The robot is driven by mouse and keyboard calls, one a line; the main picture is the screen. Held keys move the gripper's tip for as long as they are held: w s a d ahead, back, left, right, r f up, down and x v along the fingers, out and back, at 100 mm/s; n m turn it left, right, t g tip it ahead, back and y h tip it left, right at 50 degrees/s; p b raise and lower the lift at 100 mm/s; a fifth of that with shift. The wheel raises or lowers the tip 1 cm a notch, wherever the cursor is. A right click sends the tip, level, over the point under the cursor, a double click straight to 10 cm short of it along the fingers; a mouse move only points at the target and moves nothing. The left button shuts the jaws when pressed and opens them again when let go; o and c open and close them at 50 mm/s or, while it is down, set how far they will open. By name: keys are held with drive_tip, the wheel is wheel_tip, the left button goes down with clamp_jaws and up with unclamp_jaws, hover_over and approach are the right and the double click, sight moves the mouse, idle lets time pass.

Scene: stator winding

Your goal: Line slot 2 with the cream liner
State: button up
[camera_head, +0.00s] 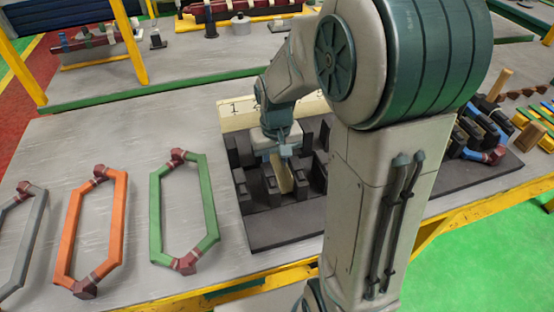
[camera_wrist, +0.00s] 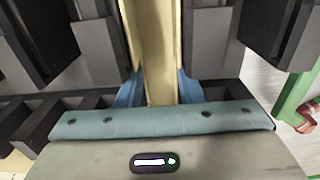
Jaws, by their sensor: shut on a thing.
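The cream liner (camera_wrist: 155,45) is a long channel-shaped strip. My gripper (camera_wrist: 156,88) is shut on it, with a blue finger at each side. In the head view the liner (camera_head: 281,174) hangs below my gripper (camera_head: 284,150), among the dark teeth of the stator block (camera_head: 285,222). In the wrist view dark teeth (camera_wrist: 208,45) stand on both sides of the liner. I cannot tell how deep it sits or whether it touches the slot walls. A cream number strip (camera_head: 238,115) behind the block shows a 1; the other numbers, including slot 2's, are hidden by my arm.
A green coil (camera_head: 156,215), an orange coil (camera_head: 68,236) and a grey coil (camera_head: 30,240) lie left of the block. Dark parts with blue and red coil ends (camera_head: 478,135) and coloured strips (camera_head: 530,136) are at the right. The bench between the green coil and block is clear.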

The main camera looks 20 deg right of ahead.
sight(276, 168)
drive_tip(key=shift+f, duration=0.35)
idle(0.3)
drive_tip(key=o, duration=0.9)
drive_tip(key=shift+c, duration=0.2)
drive_tip(key=shift+r, duration=0.2)
drive_tip(key=shift+r+p, duration=0.35)
drive_tip(key=shift+r, duration=0.15)
drive_tip(key=shift+r, duration=0.25)
wheel_tip(276, 168, up, 7)
drive_tip(key=p, duration=0.6)
drive_tip(key=shift+r, duration=0.15)
